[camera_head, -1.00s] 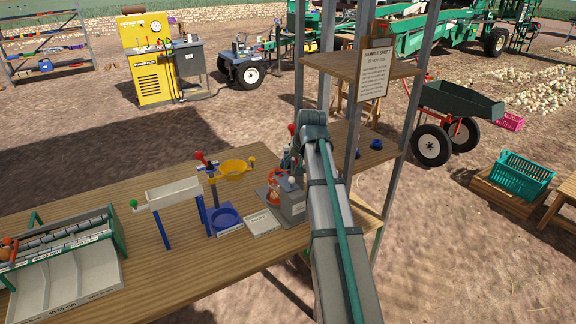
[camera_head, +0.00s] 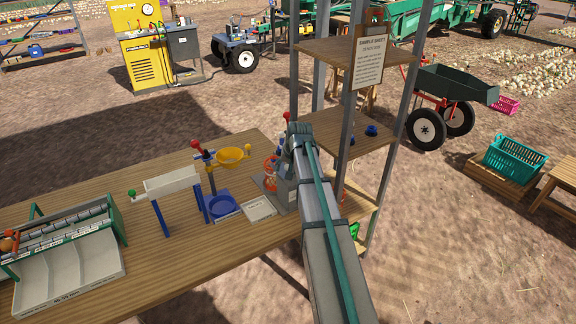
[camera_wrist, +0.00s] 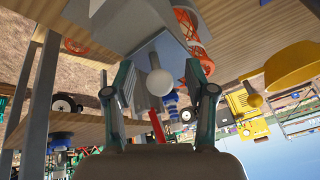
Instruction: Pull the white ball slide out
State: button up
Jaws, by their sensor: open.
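The white ball (camera_wrist: 159,83) is a round knob on a pale stem at the grey box (camera_wrist: 165,50) in the wrist view. My gripper (camera_wrist: 160,92) is open, with one finger on each side of the ball in the picture. I cannot tell whether the fingers touch it or how deep it sits between them. In the head view the grey box (camera_head: 287,192) stands at the right end of the wooden bench, and my arm hides my fingers and most of the ball. An orange-red ringed part (camera_head: 270,165) sits beside the box.
On the bench (camera_head: 190,262) are a yellow bowl (camera_head: 231,155) on a post, a blue dish (camera_head: 222,206), a white plate (camera_head: 259,208), a white trough (camera_head: 172,183) and a roller sorter (camera_head: 65,240). A shelf rack (camera_head: 345,135) stands close at the right.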

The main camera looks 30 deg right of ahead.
grip_shut()
jog(key=shift+s, duration=0.1)
jog(key=shift+s+d, duration=0.15)
jog(key=shift+s, duration=1.1)
jog(key=shift+s+d, duration=0.1)
jog(key=shift+s, duration=1.15)
grip_release()
jog(key=shift+r, duration=0.1)
jog(key=shift+r+p, duration=1.95)
jog(key=shift+r, duration=0.95)
